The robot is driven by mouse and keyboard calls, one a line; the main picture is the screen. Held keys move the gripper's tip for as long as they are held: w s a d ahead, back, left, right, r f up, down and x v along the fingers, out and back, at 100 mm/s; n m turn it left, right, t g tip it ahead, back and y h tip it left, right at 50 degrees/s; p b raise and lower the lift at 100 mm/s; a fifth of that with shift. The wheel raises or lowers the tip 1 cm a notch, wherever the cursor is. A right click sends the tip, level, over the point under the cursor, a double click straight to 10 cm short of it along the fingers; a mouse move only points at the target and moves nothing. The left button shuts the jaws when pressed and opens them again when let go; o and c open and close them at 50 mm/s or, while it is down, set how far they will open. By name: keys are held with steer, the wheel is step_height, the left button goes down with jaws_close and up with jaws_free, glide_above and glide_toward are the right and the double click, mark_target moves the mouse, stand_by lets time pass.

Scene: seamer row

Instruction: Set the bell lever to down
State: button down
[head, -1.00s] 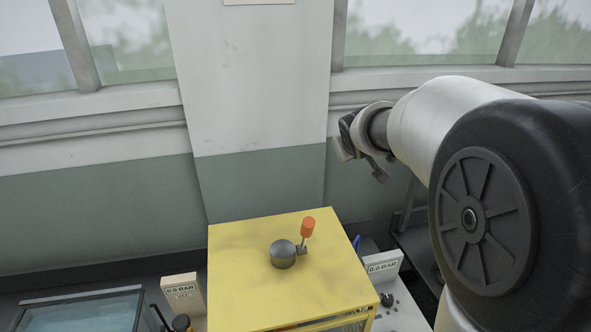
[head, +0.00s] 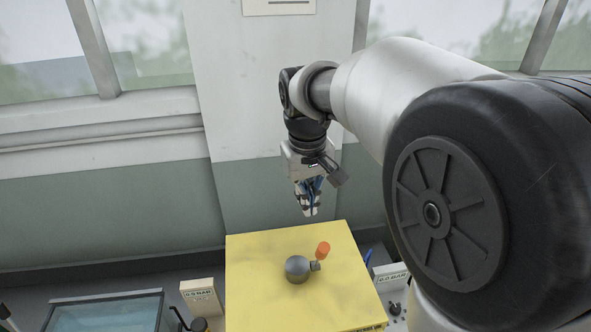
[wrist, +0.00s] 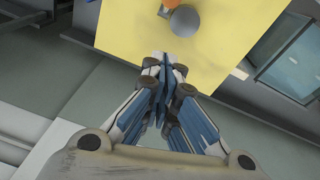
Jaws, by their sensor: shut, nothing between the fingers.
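The bell lever has an orange knob (head: 323,248) on a short arm beside a round grey hub (head: 298,269). It stands on top of a yellow cabinet (head: 265,250). I cannot tell its exact tilt from this steep view. My gripper (head: 309,212) points down beyond the cabinet's far edge, apart from the lever, with its fingers shut and empty. In the wrist view, the gripper (wrist: 163,75) shows over the yellow top, with the grey hub (wrist: 186,20) and the cut-off orange knob (wrist: 172,2) at the upper edge.
A wall pillar (head: 270,120) with windows either side stands behind the cabinet. Gauge labels (head: 200,295) and (head: 390,278) flank the cabinet. A glass-topped tank (head: 105,312) is at the lower left. The yellow top around the lever looks clear.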

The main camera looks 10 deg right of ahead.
mark_target(319, 255)
steer(key=s+d+f, duration=0.1)
steer(key=s+f, duration=0.2)
steer(key=f, duration=0.2)
steer(key=shift+f, duration=0.2)
steer(key=shift+f+b, duration=0.15)
steer(key=shift+b, duration=0.4)
